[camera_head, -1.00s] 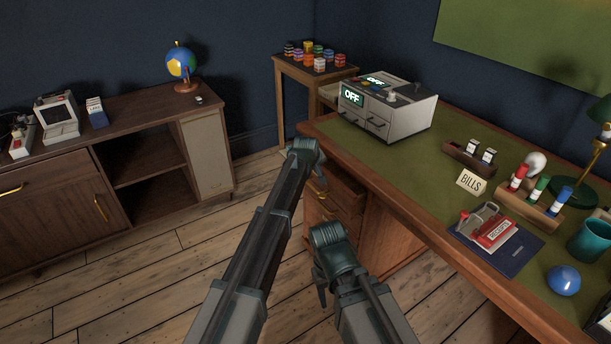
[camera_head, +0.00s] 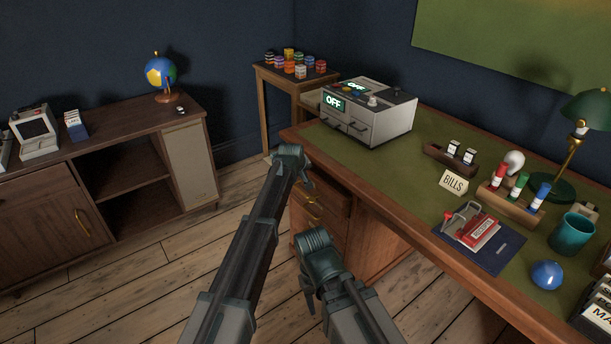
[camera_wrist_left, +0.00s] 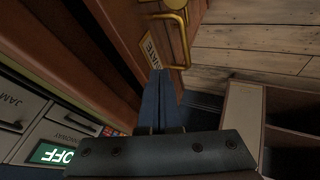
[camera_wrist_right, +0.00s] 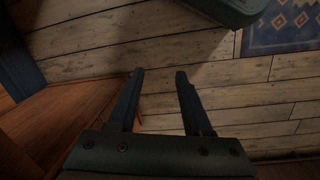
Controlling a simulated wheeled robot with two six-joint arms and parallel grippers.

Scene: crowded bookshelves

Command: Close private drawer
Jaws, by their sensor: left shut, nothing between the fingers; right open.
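The wooden desk's drawer stack (camera_head: 334,232) is below its left end, partly hidden by my left arm. In the left wrist view, a drawer front (camera_wrist_left: 134,38) has a pale label (camera_wrist_left: 150,48) ending in "ATE" and a brass handle (camera_wrist_left: 182,42). The top drawer (camera_head: 328,193) seems to stick out a little; how far I cannot tell. My left gripper (camera_wrist_left: 166,76) is shut and empty, its tips close to the label; contact is unclear. My right gripper (camera_wrist_right: 160,72) is open and empty, pointing over the floor; it also shows low in the head view (camera_head: 306,286).
A low cabinet (camera_head: 110,115) stands left. Bare plank floor (camera_head: 110,270) lies between cabinet and desk.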

